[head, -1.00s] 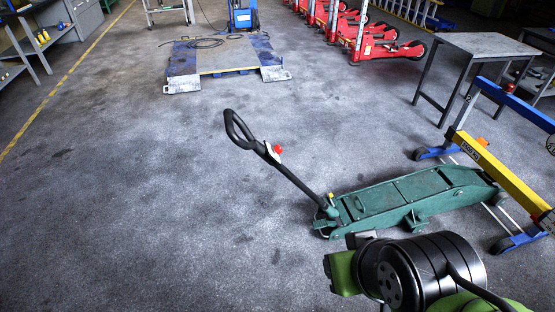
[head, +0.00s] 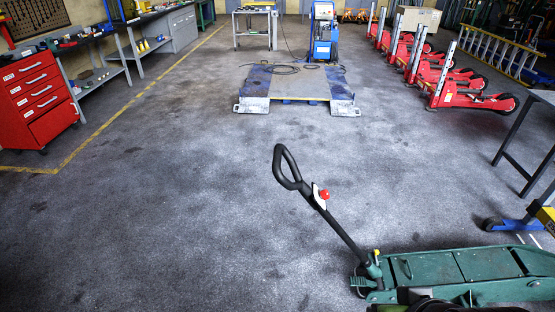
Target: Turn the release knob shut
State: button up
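The green trolley jack (head: 487,264) stands on the floor at the lower right of the head view, its right end cut off by the frame edge. Its long black handle (head: 346,236) slants up and left from the jack's left end to a loop grip (head: 287,170). A red release knob (head: 324,194) sits on a pale bracket just below the loop. I cannot tell how far the knob is turned. Parts of my arm show at the bottom edge, in front of the jack. My gripper is not in view, and nothing touches the handle or knob.
Open floor lies left of and beyond the jack. A red drawer cabinet (head: 38,100) and workbenches line the left side. A low blue-and-grey platform (head: 298,88) stands ahead. Several red jacks (head: 467,98) stand at the back right. A blue-footed frame (head: 515,224) and table are at the right.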

aim_at(324, 194)
jog(key=i, duration=1.3)
